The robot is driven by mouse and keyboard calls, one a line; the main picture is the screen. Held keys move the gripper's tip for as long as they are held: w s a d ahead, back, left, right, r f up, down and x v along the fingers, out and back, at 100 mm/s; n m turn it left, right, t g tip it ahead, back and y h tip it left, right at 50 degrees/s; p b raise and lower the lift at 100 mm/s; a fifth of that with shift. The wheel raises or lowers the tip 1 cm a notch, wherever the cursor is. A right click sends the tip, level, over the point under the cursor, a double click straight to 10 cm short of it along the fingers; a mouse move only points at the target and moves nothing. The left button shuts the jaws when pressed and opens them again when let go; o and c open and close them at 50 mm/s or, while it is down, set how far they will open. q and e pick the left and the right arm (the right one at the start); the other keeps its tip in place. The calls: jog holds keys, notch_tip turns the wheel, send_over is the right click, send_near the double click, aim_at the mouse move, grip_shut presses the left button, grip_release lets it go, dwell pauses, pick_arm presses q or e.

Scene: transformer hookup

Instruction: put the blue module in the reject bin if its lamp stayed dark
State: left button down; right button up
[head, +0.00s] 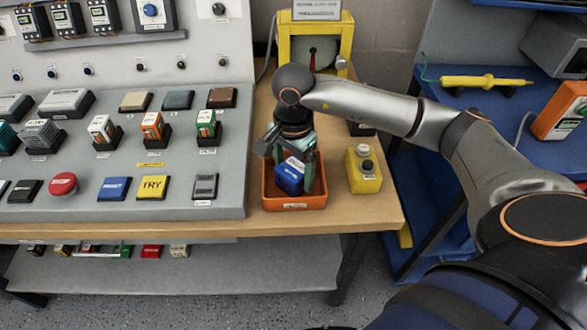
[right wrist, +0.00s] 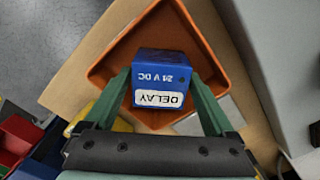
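The blue module (head: 290,177) has a white label and sits between the fingers of my right gripper (head: 294,160). In the right wrist view the module (right wrist: 160,75) reads "DELAY" and "24 V DC", and both fingertips of the gripper (right wrist: 160,78) meet its sides. The orange-red bin (head: 295,202) stands at the table's front edge. The module is over or inside the bin's opening; whether it touches the floor cannot be told. The bin's rim (right wrist: 215,42) surrounds it in the wrist view. No lit lamp shows on the module. My left gripper is out of view.
A sloped grey panel (head: 225,185) with other modules, a red button (head: 62,184) and a yellow "TRY" button (head: 153,187) lies left of the bin. A yellow button box (head: 364,178) stands to its right. A yellow frame (head: 284,45) is behind.

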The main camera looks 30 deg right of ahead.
aim_at(294, 169)
jog(key=shift+o, duration=0.6)
jog(key=shift+r, duration=0.1)
jog(key=shift+r+p, duration=0.2)
jog(key=shift+p, duration=0.1)
notch_tip(294, 169, up, 12)
jog(key=shift+f, duration=0.15)
